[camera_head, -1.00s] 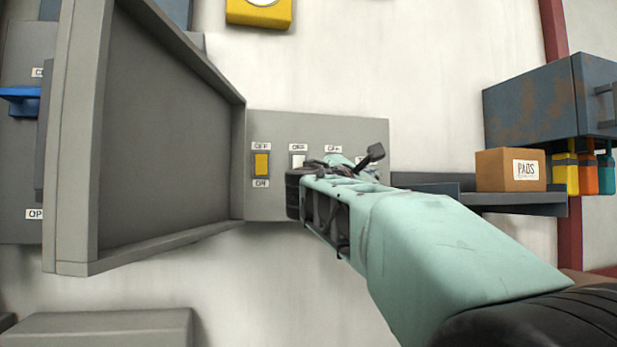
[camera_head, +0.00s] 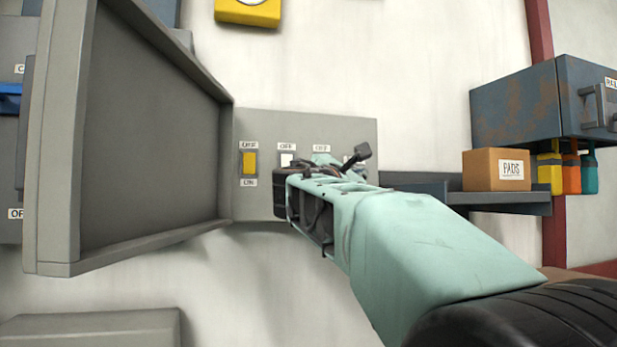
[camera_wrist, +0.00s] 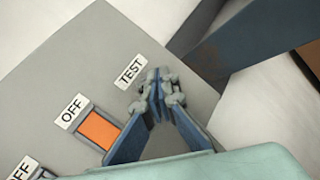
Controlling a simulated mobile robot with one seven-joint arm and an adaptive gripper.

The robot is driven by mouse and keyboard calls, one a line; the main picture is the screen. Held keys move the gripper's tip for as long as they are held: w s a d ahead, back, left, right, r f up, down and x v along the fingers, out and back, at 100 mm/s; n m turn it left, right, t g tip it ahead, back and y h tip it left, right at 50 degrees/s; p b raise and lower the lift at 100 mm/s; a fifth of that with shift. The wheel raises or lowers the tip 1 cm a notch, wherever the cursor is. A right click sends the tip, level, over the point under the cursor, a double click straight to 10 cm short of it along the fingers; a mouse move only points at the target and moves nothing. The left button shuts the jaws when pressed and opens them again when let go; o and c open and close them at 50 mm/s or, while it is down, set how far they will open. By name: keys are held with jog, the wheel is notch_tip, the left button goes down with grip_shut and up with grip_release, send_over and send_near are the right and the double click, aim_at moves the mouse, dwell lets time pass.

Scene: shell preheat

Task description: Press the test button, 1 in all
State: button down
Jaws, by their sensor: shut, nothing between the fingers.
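The grey switch panel (camera_head: 258,125) hangs on the wall in the head view, and it fills the left of the wrist view (camera_wrist: 60,90). Its TEST label (camera_wrist: 130,71) shows in the wrist view just left of my gripper's fingertips. The test button itself is hidden behind the fingers. My gripper (camera_wrist: 164,84) is shut and empty, its fingertips over the panel close to the TEST label. I cannot tell whether they touch the panel. In the head view my arm covers the panel's lower right part.
An orange rocker switch (camera_wrist: 98,131) marked OFF lies just left of the fingers. A yellow switch (camera_head: 249,162) is at the panel's left. An open grey door (camera_head: 150,140) stands left of the panel. A shelf (camera_head: 500,198) with a PADS box (camera_head: 494,170) is at the right.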

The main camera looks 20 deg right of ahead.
jog(key=shift+s, duration=0.7)
jog(key=shift+f, duration=0.1)
jog(key=s+b, duration=0.2)
jog(key=s, duration=0.3)
jog(key=shift+w, duration=0.1)
dwell(0.5)
